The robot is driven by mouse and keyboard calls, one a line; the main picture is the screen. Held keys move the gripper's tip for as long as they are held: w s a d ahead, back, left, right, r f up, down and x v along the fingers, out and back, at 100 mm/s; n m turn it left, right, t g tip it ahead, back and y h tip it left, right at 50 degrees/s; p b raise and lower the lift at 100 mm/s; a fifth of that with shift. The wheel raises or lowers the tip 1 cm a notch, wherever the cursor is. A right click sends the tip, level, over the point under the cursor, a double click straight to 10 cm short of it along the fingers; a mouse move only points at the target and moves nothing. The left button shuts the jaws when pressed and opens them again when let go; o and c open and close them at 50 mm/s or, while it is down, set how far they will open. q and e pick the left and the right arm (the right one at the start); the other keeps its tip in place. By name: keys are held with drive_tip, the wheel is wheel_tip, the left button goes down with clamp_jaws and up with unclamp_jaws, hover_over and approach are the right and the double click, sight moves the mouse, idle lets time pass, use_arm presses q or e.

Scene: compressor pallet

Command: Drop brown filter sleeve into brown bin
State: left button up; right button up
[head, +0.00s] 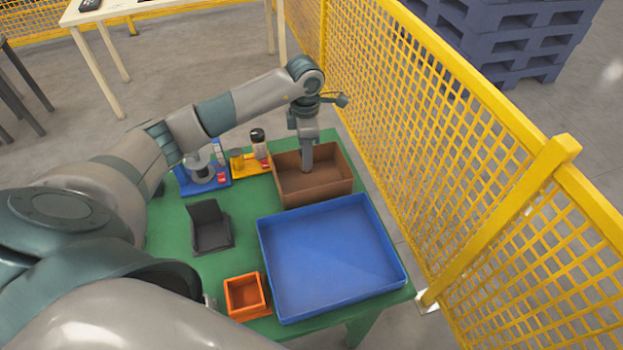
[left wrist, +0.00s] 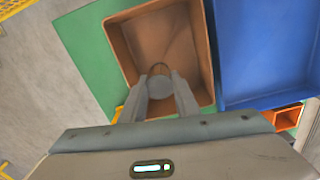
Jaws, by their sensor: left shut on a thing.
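The brown bin (head: 328,186) is an open box at the far right of the green table. It also fills the upper middle of the left wrist view (left wrist: 120,45). My left gripper (head: 307,166) points down into the bin's opening, nearer its left side. In the left wrist view its fingers (left wrist: 160,88) are shut on a small round thing between the tips. My right gripper is not in view.
A large blue tray (head: 330,255) stands directly in front of the bin. A small orange bin (head: 245,295), a dark grey stand (head: 210,228), a blue fixture (head: 203,183) and a yellow holder (head: 240,160) are to the left. A yellow mesh fence (head: 440,130) runs along the right.

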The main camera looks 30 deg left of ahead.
use_arm(q)
drive_tip(key=o, duration=1.1)
drive_tip(key=shift+r, duration=0.15)
drive_tip(key=shift+r+b, duration=0.35)
drive_tip(key=shift+r, duration=0.2)
drive_tip(key=shift+r+b, duration=1.8)
drive_tip(key=shift+r, duration=6.2)
